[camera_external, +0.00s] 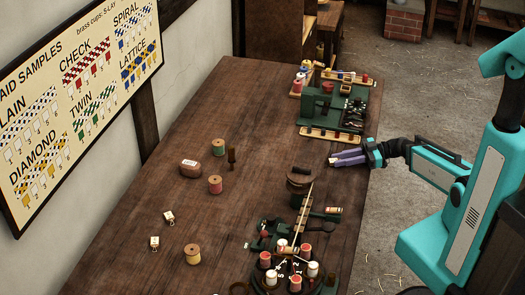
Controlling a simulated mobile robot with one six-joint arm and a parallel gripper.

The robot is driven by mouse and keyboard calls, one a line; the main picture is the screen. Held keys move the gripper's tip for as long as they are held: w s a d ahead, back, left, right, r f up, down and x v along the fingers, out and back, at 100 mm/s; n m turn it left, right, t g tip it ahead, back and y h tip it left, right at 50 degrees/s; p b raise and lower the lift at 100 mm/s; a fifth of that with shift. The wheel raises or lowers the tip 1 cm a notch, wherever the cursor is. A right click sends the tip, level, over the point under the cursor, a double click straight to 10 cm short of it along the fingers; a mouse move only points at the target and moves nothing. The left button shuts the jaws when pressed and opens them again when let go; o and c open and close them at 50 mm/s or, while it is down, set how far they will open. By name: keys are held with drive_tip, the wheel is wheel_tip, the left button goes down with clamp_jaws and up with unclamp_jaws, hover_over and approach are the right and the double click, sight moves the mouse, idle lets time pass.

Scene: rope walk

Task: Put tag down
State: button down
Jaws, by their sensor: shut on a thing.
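My gripper (333,158), with purple fingers, reaches in from the right over the table's right side. It is shut on the tag, which is too small at the fingertips to make out clearly. The fingertips are just in front of the wooden strip of the green stand and behind the round brown wooden piece. Two other small pale tags lie on the left part of the table, one farther back (168,217) and one nearer (154,243).
The green stand (313,105) with bobbins is at the table's back right. A braiding stand with red and white bobbins (313,269) is at the front.

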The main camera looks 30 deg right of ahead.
drive_tip(key=shift+f+b, duration=0.15)
drive_tip(key=shift+b, duration=0.2)
drive_tip(key=c, duration=1.5)
unclamp_jaws()
drive_tip(key=shift+r+p, duration=0.25)
drive_tip(key=shift+p, duration=0.2)
drive_tip(key=shift+s+d+f+b, duration=0.1)
drive_tip(key=shift+s+d+b, duration=0.05)
drive_tip(key=shift+d+b, duration=0.2)
drive_tip(key=b+v, duration=0.3)
drive_tip(key=v, duration=0.6)
drive_tip(key=shift+s+d, duration=0.2)
drive_tip(key=shift+d, duration=0.2)
drive_tip(key=shift+s+d+r+b, duration=0.25)
drive_tip(key=shift+s+d+b, duration=0.05)
drive_tip(key=shift+d, duration=0.35)
drive_tip(key=shift+o, duration=0.3)
